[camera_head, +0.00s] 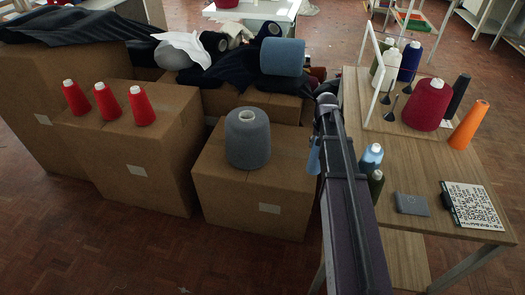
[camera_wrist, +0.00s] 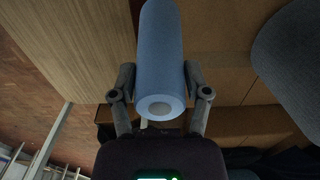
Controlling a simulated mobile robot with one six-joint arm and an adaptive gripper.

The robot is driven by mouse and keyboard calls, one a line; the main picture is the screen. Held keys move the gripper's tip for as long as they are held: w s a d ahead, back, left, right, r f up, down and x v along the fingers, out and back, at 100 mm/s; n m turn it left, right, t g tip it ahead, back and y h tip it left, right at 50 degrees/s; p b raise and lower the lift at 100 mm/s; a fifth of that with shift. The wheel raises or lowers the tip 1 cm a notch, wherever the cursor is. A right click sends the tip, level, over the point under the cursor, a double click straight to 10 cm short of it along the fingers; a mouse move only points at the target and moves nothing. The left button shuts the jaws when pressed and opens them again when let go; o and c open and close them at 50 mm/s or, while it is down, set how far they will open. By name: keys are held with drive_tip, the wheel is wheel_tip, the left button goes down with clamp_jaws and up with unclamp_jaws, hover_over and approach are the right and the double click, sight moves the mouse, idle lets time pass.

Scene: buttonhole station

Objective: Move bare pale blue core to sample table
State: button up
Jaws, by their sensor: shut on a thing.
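The pale blue core (camera_wrist: 160,40) is a plain smooth cylinder with a pale open end. In the wrist view, my gripper (camera_wrist: 160,76) is shut on it, one finger on each side. In the head view, a small part of the core (camera_head: 314,161) shows beside my arm, which hides the rest and most of my gripper. It is held between the cartons and the wooden table (camera_head: 425,215), which I take to be the sample table. I cannot tell its height over the table from these views.
A grey cone (camera_head: 247,138) stands on a carton (camera_head: 250,200). Bare wood shows at the table's front.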

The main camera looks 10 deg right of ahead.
drive_tip(key=shift+a, duration=0.1)
drive_tip(key=w+a, duration=0.4)
drive_tip(key=a, duration=0.3)
drive_tip(key=w+a+f+b, duration=0.1)
drive_tip(key=w+a, duration=0.3)
drive_tip(key=a, duration=0.3)
drive_tip(key=shift+f, duration=0.3)
drive_tip(key=shift+b, duration=0.35)
drive_tip(key=shift+f+b, duration=1.7)
drive_tip(key=shift+f, duration=0.05)
drive_tip(key=shift+f, duration=0.15)
drive_tip(key=o, duration=0.7)
drive_tip(key=shift+c, duration=0.2)
